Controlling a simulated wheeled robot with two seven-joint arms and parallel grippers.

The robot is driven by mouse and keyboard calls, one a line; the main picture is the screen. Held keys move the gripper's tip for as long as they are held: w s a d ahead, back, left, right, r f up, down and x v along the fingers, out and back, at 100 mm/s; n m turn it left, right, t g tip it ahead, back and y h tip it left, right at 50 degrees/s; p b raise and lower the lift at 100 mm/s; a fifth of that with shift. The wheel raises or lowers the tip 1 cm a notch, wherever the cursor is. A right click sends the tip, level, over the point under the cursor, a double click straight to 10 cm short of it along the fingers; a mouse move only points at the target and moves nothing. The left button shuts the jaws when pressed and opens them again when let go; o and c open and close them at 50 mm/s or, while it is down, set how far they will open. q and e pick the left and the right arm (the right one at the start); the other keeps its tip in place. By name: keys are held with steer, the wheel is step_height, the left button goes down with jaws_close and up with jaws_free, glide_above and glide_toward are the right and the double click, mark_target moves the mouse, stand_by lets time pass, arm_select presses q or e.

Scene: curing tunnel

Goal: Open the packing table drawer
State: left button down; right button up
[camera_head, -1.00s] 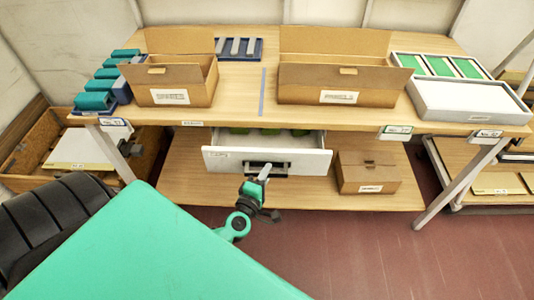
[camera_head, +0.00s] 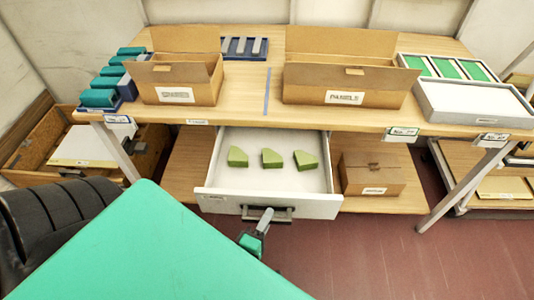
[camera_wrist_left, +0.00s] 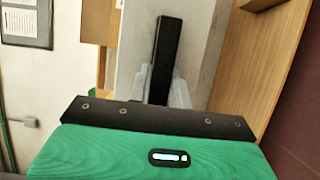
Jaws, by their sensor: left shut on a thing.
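The packing table drawer (camera_head: 320,204) is pulled well out from under the packing table (camera_head: 362,120). Its white inside shows, with three green blocks (camera_head: 271,159) lying in it. My left gripper (camera_head: 266,216) is at the dark handle (camera_head: 283,213) on the drawer front and is shut on it. In the left wrist view the dark handle (camera_wrist_left: 166,50) runs between the fingers against the pale drawer front (camera_wrist_left: 205,45). My green left arm hides the floor in front. My right gripper is not in view.
Two open cardboard boxes (camera_head: 178,95) (camera_head: 345,97) stand on the table top. A closed carton (camera_head: 371,174) sits on the lower shelf, right of the drawer. A wooden crate (camera_head: 35,150) stands at the left. Red floor (camera_head: 360,260) is clear in front.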

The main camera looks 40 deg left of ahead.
arm_select(q)
steer(key=c, duration=1.4)
jaws_free()
steer(key=shift+o, duration=0.6)
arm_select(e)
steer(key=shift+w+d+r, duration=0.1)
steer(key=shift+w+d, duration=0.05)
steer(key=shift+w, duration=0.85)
arm_select(q)
steer(key=shift+s, duration=0.25)
steer(key=s+d+b, duration=0.2)
steer(key=s, duration=1.1)
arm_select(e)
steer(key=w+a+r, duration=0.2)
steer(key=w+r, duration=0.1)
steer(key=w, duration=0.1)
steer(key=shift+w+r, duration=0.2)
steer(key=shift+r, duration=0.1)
arm_select(q)
steer(key=shift+d, duration=0.1)
